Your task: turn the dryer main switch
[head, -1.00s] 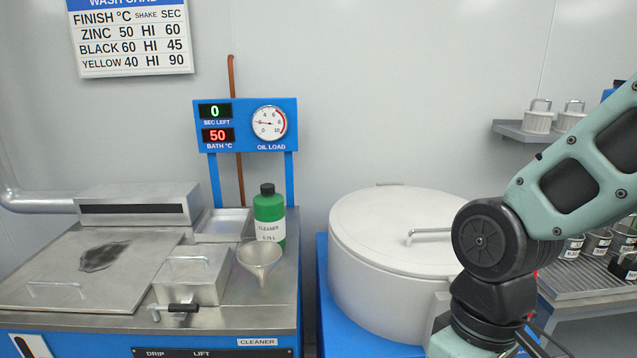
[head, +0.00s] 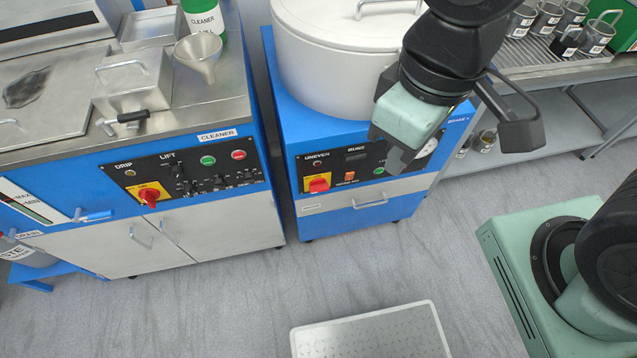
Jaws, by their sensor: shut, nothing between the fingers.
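The dryer is the white lidded drum (head: 330,60) on a blue cabinet. Its black front panel carries the main switch (head: 319,185), a red knob on a yellow plate at the panel's left end. My gripper (head: 398,160) points down in front of the right part of that panel, to the right of the switch and apart from it. Its fingers look shut and empty. My gripper and wrist hide part of the panel, including some of a round gauge; the switch itself is in clear view.
Left of the dryer, the washer's panel has a similar red knob (head: 149,196) on yellow. A funnel (head: 199,57) and a green bottle stand on the washer. A shelf of small cans (head: 548,45) is at the right. A metal step plate (head: 372,335) lies on the floor; the floor before the dryer is clear.

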